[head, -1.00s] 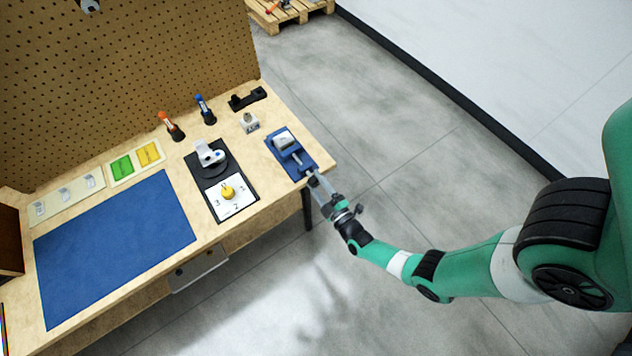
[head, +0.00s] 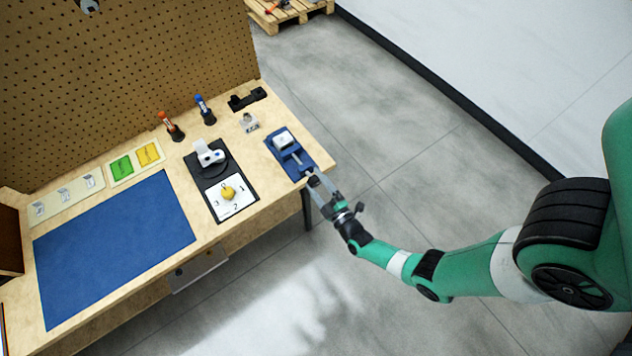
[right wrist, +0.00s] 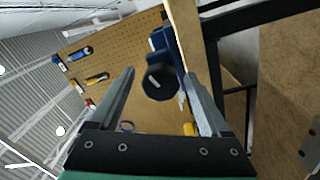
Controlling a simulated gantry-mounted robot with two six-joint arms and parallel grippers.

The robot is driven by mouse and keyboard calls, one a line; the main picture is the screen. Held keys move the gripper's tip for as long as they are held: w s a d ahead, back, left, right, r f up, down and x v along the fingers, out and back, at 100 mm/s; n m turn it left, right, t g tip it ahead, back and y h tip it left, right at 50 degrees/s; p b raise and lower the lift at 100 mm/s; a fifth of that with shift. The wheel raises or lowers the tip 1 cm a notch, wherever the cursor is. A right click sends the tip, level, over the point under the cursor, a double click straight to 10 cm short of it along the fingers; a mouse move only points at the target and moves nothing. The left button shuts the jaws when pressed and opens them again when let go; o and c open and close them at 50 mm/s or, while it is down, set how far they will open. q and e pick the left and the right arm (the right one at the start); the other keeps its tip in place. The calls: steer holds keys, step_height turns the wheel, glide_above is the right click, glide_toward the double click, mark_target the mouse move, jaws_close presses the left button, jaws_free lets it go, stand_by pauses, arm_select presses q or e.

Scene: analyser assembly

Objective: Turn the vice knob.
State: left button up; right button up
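The blue vice (head: 299,165) stands at the right end of the bench, with a pale block (head: 281,138) at its far end. Its dark round knob (head: 313,181) points off the bench edge toward my right gripper. In the right wrist view the knob (right wrist: 159,82) is a black disc with a pale line across it. My right gripper (head: 321,190) is open, its fingers on either side of the knob. In the right wrist view the fingers (right wrist: 160,90) show a clear gap on both sides of the knob. My left gripper is not in view.
A dial plate (head: 236,205) with a yellow knob sits left of the vice. A small pale fixture (head: 249,122) and a black holder (head: 247,98) stand behind it. A blue mat (head: 115,245) covers the bench's left part. Open floor lies right of the bench.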

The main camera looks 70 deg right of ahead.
steer(key=shift+a, duration=0.1)
steer(key=p+v, duration=0.2)
steer(key=v, duration=0.9)
steer(key=shift+s, duration=0.25)
steer(key=shift+w, duration=0.1)
